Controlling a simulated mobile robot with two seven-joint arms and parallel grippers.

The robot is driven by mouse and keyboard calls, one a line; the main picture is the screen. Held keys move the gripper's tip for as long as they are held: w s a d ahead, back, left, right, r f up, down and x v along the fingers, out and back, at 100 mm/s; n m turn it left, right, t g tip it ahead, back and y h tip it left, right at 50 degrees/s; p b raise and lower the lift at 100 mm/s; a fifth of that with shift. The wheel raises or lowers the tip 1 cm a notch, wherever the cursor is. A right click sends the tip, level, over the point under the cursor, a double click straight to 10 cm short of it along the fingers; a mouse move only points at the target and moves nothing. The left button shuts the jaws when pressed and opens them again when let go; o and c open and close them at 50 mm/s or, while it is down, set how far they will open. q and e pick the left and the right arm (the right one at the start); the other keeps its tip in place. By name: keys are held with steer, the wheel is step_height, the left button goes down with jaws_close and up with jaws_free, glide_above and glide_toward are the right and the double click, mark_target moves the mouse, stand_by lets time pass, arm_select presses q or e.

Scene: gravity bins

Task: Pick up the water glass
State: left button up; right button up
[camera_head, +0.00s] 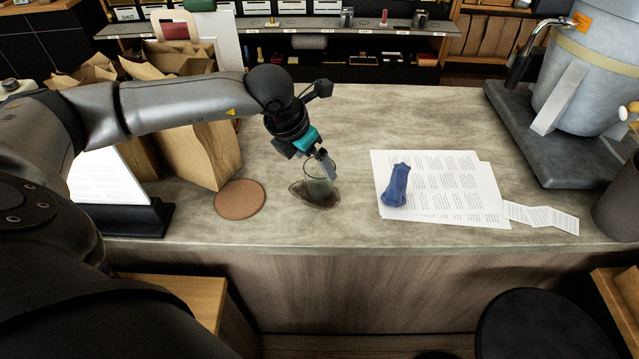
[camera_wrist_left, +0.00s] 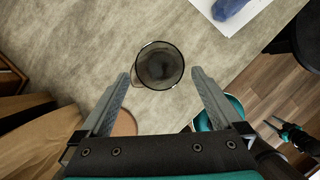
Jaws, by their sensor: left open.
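The water glass (camera_head: 317,189) is clear with a dark-looking bottom. It stands upright on the counter in the head view, right of a round cork coaster (camera_head: 240,198). In the left wrist view I look down on the glass (camera_wrist_left: 160,66), whose round rim shows just beyond and between my fingertips. My left gripper (camera_head: 322,164) is at the glass's upper part, fingers pointing down. The left gripper (camera_wrist_left: 160,77) is open, one finger on each side; whether either touches the glass I cannot tell. My right gripper (camera_wrist_left: 274,125) shows small in the wrist view; its jaws are unclear.
A blue crumpled cloth (camera_head: 396,186) lies on printed sheets (camera_head: 455,180) right of the glass. Paper bags (camera_head: 205,155) and a sign stand (camera_head: 130,215) are at left. A large metal urn (camera_head: 590,80) stands at right. The counter (camera_head: 400,120) behind the glass is clear.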

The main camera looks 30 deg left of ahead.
mark_target(318, 168)
arm_select(q)
steer(key=shift+x, duration=2.6)
steer(key=shift+r, duration=0.15)
jaws_close()
